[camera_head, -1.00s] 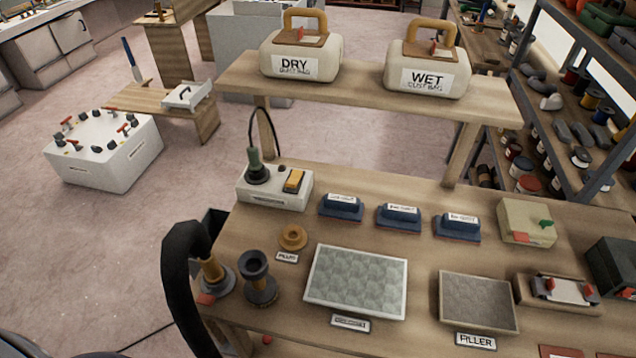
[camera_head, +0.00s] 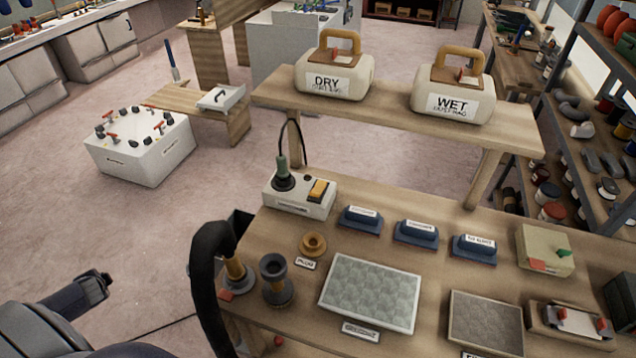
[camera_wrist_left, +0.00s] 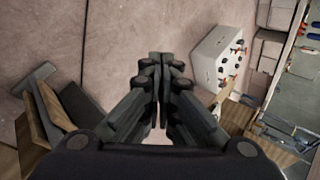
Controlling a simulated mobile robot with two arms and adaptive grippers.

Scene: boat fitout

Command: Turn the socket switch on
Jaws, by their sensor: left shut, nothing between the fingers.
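The socket box (camera_head: 299,195) is a white block at the back left of the workbench. A yellow-orange rocker switch (camera_head: 318,190) sits on its top, beside a plugged-in green and black plug (camera_head: 283,173) with a dark cable. The switch's on or off position cannot be told. My left gripper (camera_wrist_left: 160,57) is shut and empty in the left wrist view, over the floor. In the head view my left arm (camera_head: 80,296) shows at the lower left, apart from the bench and the box. My right gripper is not in view.
A black hose (camera_head: 205,285) arches at the bench's left edge, near a dark round fitting (camera_head: 275,275). Blue sanding blocks (camera_head: 416,233) lie right of the box. A raised shelf (camera_head: 390,115) with dust bags stands behind.

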